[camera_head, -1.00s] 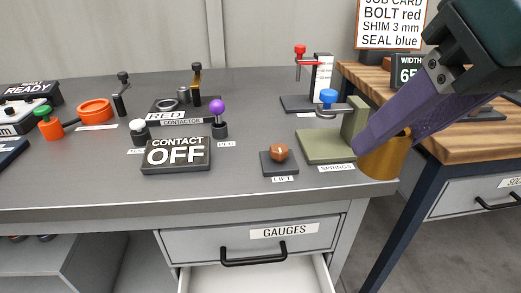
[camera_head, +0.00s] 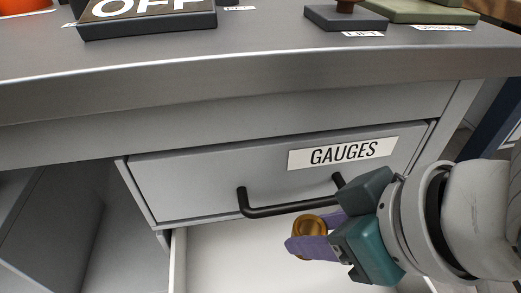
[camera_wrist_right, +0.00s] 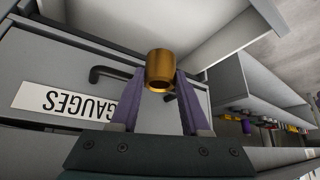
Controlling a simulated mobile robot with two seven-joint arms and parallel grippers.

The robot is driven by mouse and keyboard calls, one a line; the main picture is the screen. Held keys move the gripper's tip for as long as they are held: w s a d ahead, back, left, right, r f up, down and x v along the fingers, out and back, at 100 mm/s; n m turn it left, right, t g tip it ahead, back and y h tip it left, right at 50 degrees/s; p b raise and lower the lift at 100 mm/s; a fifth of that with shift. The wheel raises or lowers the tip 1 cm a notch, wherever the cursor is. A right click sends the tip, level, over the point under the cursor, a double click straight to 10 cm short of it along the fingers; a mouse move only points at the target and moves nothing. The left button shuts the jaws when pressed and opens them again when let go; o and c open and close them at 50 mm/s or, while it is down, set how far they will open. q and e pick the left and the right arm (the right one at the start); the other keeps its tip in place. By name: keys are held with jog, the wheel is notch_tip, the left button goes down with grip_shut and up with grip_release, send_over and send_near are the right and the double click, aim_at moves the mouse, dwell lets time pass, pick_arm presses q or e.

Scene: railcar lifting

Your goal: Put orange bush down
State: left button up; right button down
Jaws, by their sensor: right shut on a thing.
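The orange-gold bush (camera_head: 309,226) is a short hollow cylinder. My right gripper (camera_head: 312,238) is shut on it with purple fingers, in front of the drawer front marked GAUGES (camera_head: 250,172). In the head view the bush appears over the pale interior of an open drawer (camera_head: 225,262) below that front. In the right wrist view the bush (camera_wrist_right: 160,68) sits between the fingertips (camera_wrist_right: 159,85), its hollow end facing the camera. It shows no contact with the drawer floor, though its exact height is hard to tell. My left gripper is out of view.
The black GAUGES handle (camera_head: 285,208) is close behind the bush and gripper. The grey worktop (camera_head: 260,45) overhangs above, with the OFF sign (camera_head: 148,18) and the LIFT block (camera_head: 345,18). The visible drawer interior looks empty. Several small coloured things (camera_wrist_right: 262,122) show at right in the wrist view.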

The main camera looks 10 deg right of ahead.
jog(key=f+b, duration=0.2)
jog(key=f, duration=0.2)
jog(key=f+b, duration=0.3)
jog(key=f, duration=0.2)
jog(key=f+b, duration=0.2)
jog(key=f, duration=0.3)
jog(key=shift+s+d+f, duration=0.1)
jog(key=shift+s+d, duration=0.05)
jog(key=shift+s, duration=0.2)
notch_tip(320, 180, down, 4)
jog(key=b, duration=0.3)
jog(key=shift+f, duration=0.1)
jog(key=shift+f, duration=0.2)
jog(key=shift+c, duration=1.9)
grip_release()
